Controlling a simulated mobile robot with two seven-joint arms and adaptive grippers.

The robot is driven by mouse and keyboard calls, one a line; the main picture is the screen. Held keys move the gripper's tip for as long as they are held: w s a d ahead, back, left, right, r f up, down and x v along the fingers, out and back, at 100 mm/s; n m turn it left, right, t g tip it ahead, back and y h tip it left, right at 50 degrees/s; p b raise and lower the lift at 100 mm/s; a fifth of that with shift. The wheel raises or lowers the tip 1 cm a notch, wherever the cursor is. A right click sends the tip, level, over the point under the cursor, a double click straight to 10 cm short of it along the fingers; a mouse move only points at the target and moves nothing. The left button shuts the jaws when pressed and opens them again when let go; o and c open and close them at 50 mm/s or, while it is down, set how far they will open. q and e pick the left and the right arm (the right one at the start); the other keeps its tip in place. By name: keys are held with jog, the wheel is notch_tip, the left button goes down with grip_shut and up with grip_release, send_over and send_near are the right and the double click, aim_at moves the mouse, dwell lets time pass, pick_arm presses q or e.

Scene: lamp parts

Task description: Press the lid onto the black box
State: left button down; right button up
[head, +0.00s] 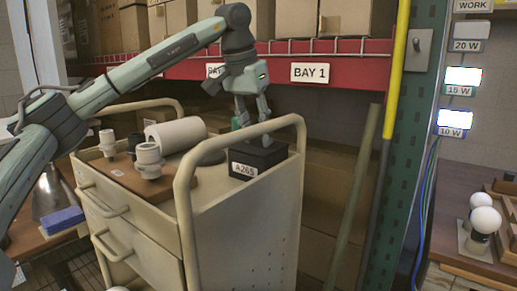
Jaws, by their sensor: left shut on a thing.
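The black box (244,171) with the label "A265" sits on the top of the beige cart, at its right end. My left gripper (254,124) points down right over the box, with its fingers a little apart and shut on the lid. The cart's rail crosses in front of the fingertips, so the lid's edges and any gap between lid and box are hard to make out. Lid and box look equally dark. My right gripper is not in view.
On the cart (247,237) are a brown board (125,171) with several pale sockets (149,160), and a pale cylinder (176,134). A red shelf beam (345,74) with boxes runs behind. A yellow pole (397,70) stands at right, with bulbs (485,220) on a side bench.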

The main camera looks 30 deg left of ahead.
pick_arm(q)
jog(key=shift+f, duration=0.25)
dwell(0.3)
jog(key=c, duration=1)
grip_release()
jog(key=v, duration=1.2)
